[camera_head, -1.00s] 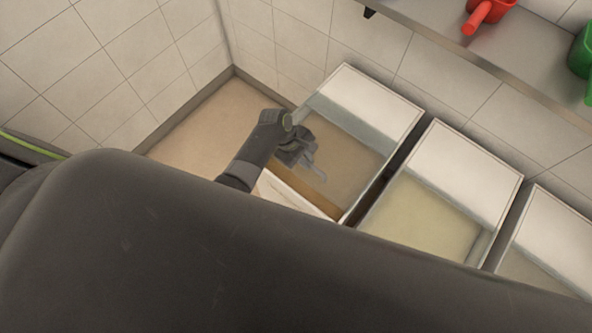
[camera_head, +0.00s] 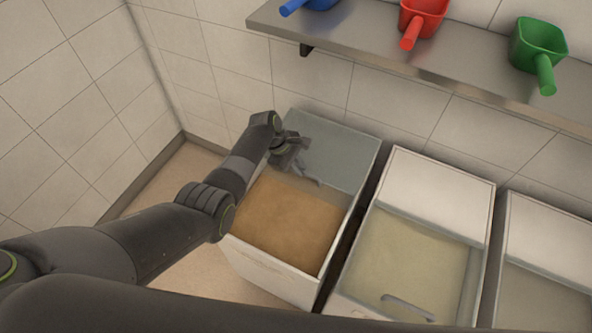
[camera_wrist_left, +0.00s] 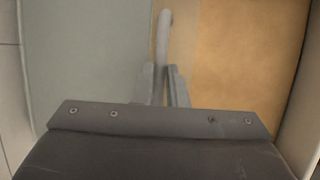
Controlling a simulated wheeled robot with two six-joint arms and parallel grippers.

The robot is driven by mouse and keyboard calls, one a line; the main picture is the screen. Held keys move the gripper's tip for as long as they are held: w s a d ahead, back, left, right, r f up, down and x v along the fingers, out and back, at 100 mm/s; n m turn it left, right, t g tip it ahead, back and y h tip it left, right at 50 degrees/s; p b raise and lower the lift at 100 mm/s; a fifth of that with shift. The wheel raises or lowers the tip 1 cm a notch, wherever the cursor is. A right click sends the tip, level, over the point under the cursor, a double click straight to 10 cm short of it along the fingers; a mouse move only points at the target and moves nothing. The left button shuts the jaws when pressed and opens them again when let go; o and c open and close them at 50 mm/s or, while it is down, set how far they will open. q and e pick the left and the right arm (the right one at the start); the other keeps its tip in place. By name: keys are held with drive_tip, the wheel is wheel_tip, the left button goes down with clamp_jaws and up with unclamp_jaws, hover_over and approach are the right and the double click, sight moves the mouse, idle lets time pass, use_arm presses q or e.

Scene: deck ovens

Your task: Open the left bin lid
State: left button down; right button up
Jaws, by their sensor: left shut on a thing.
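The left bin (camera_head: 268,277) is white and holds brown contents (camera_head: 290,222), which lie uncovered in its front part. Its grey, see-through lid (camera_head: 345,150) lies back over the rear of the bin, and the lid also shows at left in the left wrist view (camera_wrist_left: 85,60). My left gripper (camera_head: 305,172) is at the lid's front edge, shut on the pale lid handle (camera_wrist_left: 163,38). The fingers (camera_wrist_left: 165,85) partly hide the handle. My right gripper is not in view.
A middle bin (camera_head: 482,215) and a right bin (camera_head: 545,225) stand close beside, their clear front lids down. A steel shelf (camera_head: 450,85) above carries blue (camera_head: 318,4), red (camera_head: 422,14) and green (camera_head: 540,42) scoops. A tiled wall is at left.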

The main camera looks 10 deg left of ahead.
use_arm(q)
drive_tip(key=c, duration=1.5)
unclamp_jaws()
drive_tip(key=shift+o, duration=0.2)
drive_tip(key=shift+a+r, duration=0.15)
drive_tip(key=shift+r, duration=0.2)
drive_tip(key=p+v, duration=0.2)
drive_tip(key=v, duration=1.4)
drive_tip(key=shift+a+r, duration=0.15)
drive_tip(key=shift+r, duration=0.1)
drive_tip(key=shift+s, duration=0.1)
